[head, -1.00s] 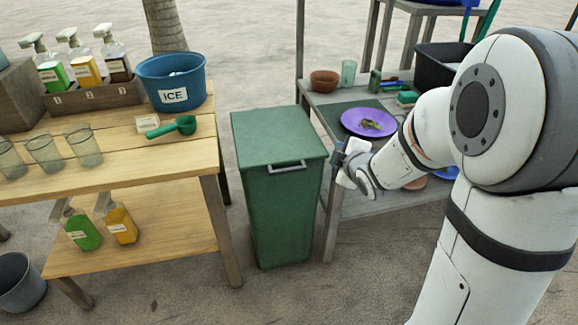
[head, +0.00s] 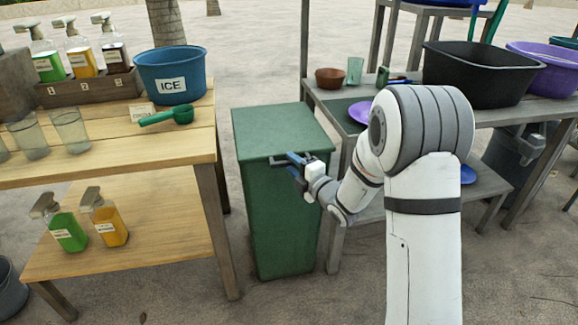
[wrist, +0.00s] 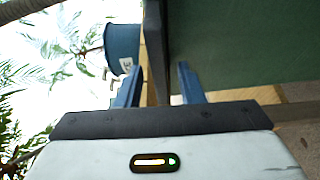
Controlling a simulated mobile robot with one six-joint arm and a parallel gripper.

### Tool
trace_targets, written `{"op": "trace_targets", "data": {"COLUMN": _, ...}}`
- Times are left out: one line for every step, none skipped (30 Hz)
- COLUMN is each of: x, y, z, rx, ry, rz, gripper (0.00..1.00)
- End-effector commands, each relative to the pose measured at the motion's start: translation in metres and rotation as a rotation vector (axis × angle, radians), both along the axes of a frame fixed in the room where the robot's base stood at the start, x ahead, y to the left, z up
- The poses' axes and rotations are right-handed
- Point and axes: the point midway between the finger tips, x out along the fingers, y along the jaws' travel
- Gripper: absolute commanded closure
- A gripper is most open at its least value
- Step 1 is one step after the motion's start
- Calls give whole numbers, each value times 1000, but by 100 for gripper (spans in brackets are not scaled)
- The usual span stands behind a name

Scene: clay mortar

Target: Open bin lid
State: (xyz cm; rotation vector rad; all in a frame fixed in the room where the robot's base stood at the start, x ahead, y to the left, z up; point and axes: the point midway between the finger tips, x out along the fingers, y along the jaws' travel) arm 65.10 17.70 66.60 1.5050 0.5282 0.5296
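The green bin (head: 282,220) stands upright between the two tables, with its flat lid (head: 280,130) closed. My gripper (head: 284,162) is at the upper front of the bin, by the lid's front edge where the handle sits. The dark green bin (wrist: 240,45) fills the upper right there.
The wooden table (head: 110,145) at left holds a blue ICE bucket (head: 171,75), a green scoop (head: 168,116), glasses and spray bottles. The grey table (head: 335,97) at right holds a black tub (head: 472,77) and a purple plate (head: 360,112). Sandy floor shows in front of the bin.

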Motion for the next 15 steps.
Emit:
{"op": "trace_targets", "data": {"x": 4, "y": 3, "z": -1, "rx": -1, "ry": -1, "rz": 0, "gripper": 65}}
{"op": "trace_targets", "data": {"x": 6, "y": 5, "z": -1, "rx": 0, "ry": 0, "rz": 0, "gripper": 65}}
{"op": "trace_targets", "data": {"x": 8, "y": 6, "z": 0, "rx": 0, "ry": 0, "rz": 0, "gripper": 65}}
{"op": "trace_targets", "data": {"x": 9, "y": 7, "z": 0, "rx": 0, "ry": 0, "rz": 0, "gripper": 65}}
{"op": "trace_targets", "data": {"x": 10, "y": 8, "z": 0, "rx": 0, "ry": 0, "rz": 0, "gripper": 65}}
{"op": "trace_targets", "data": {"x": 11, "y": 8, "z": 0, "rx": 0, "ry": 0, "rz": 0, "gripper": 65}}
{"op": "trace_targets", "data": {"x": 11, "y": 8, "z": 0, "rx": 0, "ry": 0, "rz": -1, "gripper": 65}}
{"op": "trace_targets", "data": {"x": 11, "y": 8, "z": 0, "rx": 0, "ry": 0, "rz": -1, "gripper": 65}}
{"op": "trace_targets", "data": {"x": 11, "y": 8, "z": 0, "rx": 0, "ry": 0, "rz": -1, "gripper": 65}}
{"op": "trace_targets", "data": {"x": 11, "y": 8, "z": 0, "rx": 0, "ry": 0, "rz": -1, "gripper": 65}}
{"op": "trace_targets", "data": {"x": 11, "y": 8, "z": 0, "rx": 0, "ry": 0, "rz": -1, "gripper": 65}}
{"op": "trace_targets", "data": {"x": 11, "y": 8, "z": 0, "rx": 0, "ry": 0, "rz": -1, "gripper": 65}}
{"op": "trace_targets", "data": {"x": 11, "y": 8, "z": 0, "rx": -1, "ry": 1, "rz": -1, "gripper": 66}}
{"op": "trace_targets", "data": {"x": 11, "y": 8, "z": 0, "rx": 0, "ry": 0, "rz": -1, "gripper": 69}}
{"op": "trace_targets", "data": {"x": 11, "y": 8, "z": 0, "rx": -1, "ry": 1, "rz": -2, "gripper": 72}}
